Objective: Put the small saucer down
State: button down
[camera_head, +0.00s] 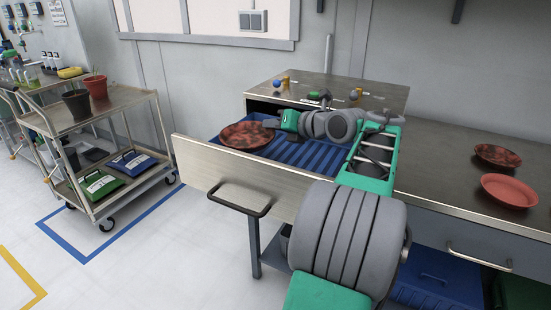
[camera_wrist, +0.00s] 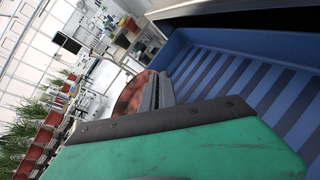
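A round, mottled red-brown saucer (camera_head: 246,136) is at the left part of the open drawer with the blue ribbed lining (camera_head: 305,155). My gripper (camera_head: 272,124) comes in from the right and is shut on the saucer's right rim. In the wrist view the saucer (camera_wrist: 128,98) shows beside the dark fingers (camera_wrist: 157,92), partly hidden by them. The saucer looks roughly level. I cannot tell whether its underside touches the lining.
The drawer's front panel (camera_head: 235,178) stands between the saucer and the floor. The worktop at right holds a mottled saucer (camera_head: 497,155) and a plain red saucer (camera_head: 509,190). A cart (camera_head: 120,108) with pots stands at left. The lining right of the saucer is largely bare.

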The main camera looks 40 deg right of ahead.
aim_at(273, 153)
notch_tip(273, 153, down, 6)
jog(key=shift+r+b, duration=0.15)
jog(key=shift+b, duration=0.3)
jog(key=c, duration=1.6)
grip_release()
jog(key=shift+c, duration=0.2)
jog(key=v, duration=1.2)
jog(key=shift+p, duration=0.4)
